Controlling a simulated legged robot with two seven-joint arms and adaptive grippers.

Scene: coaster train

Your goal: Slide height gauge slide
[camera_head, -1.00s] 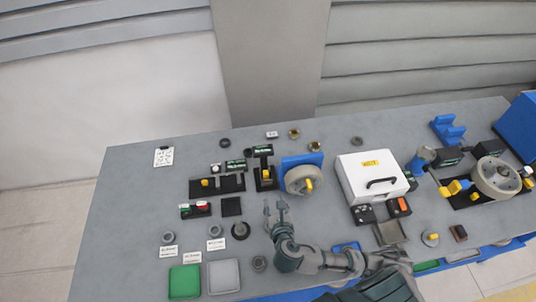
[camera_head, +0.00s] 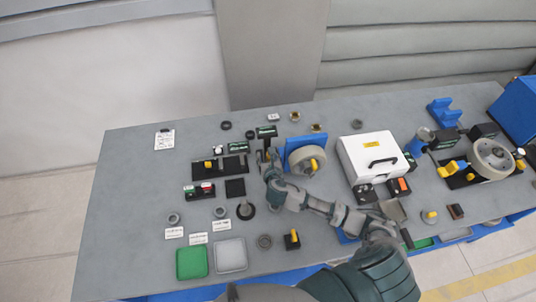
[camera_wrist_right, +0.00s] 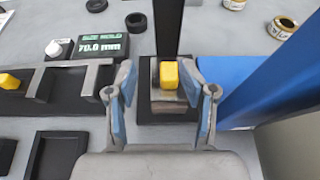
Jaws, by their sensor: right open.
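The height gauge (camera_head: 266,132) stands towards the back of the table, left of a blue block, with a dark upright column (camera_wrist_right: 169,28) and a display on top. Its slide carries a yellow block (camera_wrist_right: 169,75) above a grey metal piece, low on the column in the right wrist view. My right gripper (camera_head: 266,161) is open at the gauge, and it also shows in the right wrist view (camera_wrist_right: 158,78). Its two blue-padded fingers stand on either side of the yellow block, with small gaps visible. In the head view the gripper hides the slide. My left gripper is not in view.
A blue block with a round grey dial (camera_head: 307,160) stands close right of the gauge. A caliper-like device (camera_head: 220,166) with a "70.0 mm" display (camera_wrist_right: 101,43) lies close left. A white case (camera_head: 372,150) is farther right. Green (camera_head: 192,262) and grey (camera_head: 231,254) trays lie in front.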

